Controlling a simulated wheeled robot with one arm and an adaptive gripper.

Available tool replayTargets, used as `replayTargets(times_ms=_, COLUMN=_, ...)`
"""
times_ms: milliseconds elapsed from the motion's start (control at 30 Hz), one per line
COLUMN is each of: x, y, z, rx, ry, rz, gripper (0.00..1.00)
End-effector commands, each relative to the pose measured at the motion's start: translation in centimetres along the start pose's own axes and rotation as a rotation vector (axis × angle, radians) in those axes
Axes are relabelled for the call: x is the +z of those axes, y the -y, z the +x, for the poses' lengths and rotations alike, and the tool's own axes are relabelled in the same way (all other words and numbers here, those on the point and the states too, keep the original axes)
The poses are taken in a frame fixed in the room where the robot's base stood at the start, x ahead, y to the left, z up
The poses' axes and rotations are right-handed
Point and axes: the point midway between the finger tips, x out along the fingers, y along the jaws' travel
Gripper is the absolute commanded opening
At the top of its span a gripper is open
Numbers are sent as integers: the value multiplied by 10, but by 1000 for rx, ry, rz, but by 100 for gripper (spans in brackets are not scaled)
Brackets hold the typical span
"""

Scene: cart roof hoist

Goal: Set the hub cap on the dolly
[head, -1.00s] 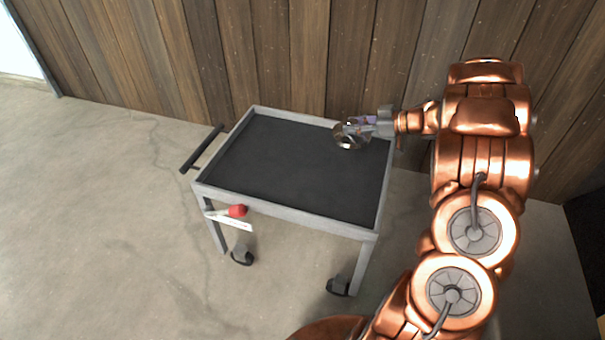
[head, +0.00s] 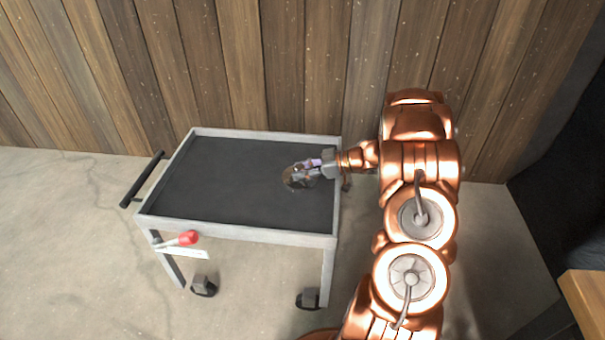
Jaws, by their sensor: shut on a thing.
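The dolly (head: 247,236) is a grey-framed cart with a dark flat top, a black push handle at its left and casters below. The hub cap (head: 290,182) is a round, shiny, brownish metal disc over the right part of the dolly's top. My gripper (head: 307,170) is shut on the hub cap, reaching in from the right over the dolly's right edge. The fingers hide part of the hub cap. I cannot tell whether the hub cap touches the dolly's top.
A red-knobbed lever (head: 188,238) sticks out at the dolly's front left, above a white label. A wooden plank wall (head: 230,70) stands close behind the dolly. A wooden-topped piece (head: 590,297) is at the lower right. The rest of the dolly's top is bare.

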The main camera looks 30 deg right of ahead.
Motion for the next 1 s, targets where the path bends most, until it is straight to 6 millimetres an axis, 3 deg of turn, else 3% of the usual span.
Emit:
replayTargets(times_ms=467, x=9, y=-1, z=3, rx=2, ry=1, rz=0, gripper=0)
replayTargets(times_ms=500, x=9, y=-1, z=3, rx=2, ry=1, rz=-1, gripper=37)
replayTargets(times_ms=700, x=9, y=-1, z=3, rx=2, ry=1, rz=-1, gripper=58)
replayTargets(times_ms=1000, x=9, y=0, z=3, rx=2, ry=1, rz=0, gripper=59)
